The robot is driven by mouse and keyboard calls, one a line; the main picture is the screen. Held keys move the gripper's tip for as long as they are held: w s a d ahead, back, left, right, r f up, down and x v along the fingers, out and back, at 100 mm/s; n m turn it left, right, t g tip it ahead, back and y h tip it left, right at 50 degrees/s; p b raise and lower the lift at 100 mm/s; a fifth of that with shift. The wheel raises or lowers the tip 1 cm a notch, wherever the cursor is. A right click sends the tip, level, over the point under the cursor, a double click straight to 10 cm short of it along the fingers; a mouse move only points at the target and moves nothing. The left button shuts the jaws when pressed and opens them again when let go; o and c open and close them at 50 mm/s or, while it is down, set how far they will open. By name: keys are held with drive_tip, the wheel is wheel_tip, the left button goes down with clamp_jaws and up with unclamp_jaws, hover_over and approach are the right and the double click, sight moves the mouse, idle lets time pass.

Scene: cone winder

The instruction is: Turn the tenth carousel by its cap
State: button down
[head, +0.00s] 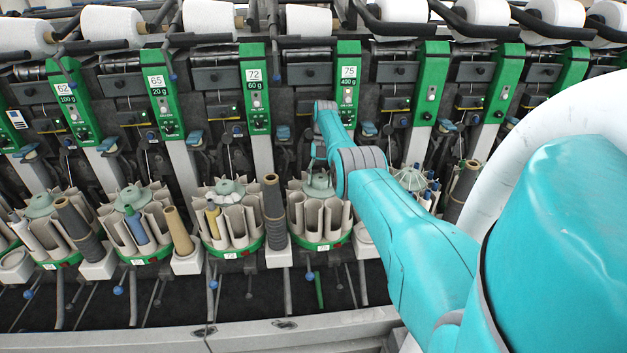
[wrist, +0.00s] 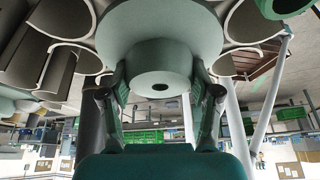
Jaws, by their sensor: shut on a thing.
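A grey-green cap (wrist: 160,62) with a round knob and a dark centre hole fills the middle of the wrist view. My gripper (wrist: 160,82) is shut on this knob, one finger on each side. In the head view the cap (head: 318,184) tops a carousel (head: 322,221) of pale tubes on a green base, below the panel marked 75. My arm reaches over it, and the fingers are hard to make out there. The carousel's pale tubes (wrist: 75,18) fan out around the cap in the wrist view. I cannot read a carousel number that says tenth.
A neighbouring carousel (head: 232,215) stands to the left, with a dark upright tube (head: 274,210) between the two. Another carousel (head: 412,182) is partly behind my arm on the right. Green panels (head: 255,88) and white cones (head: 309,20) line the machine. A grey rail (head: 250,335) runs in front.

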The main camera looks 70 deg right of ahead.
idle(0.4)
drive_tip(key=shift+c, duration=1.2)
unclamp_jaws()
drive_tip(key=shift+w, duration=0.1)
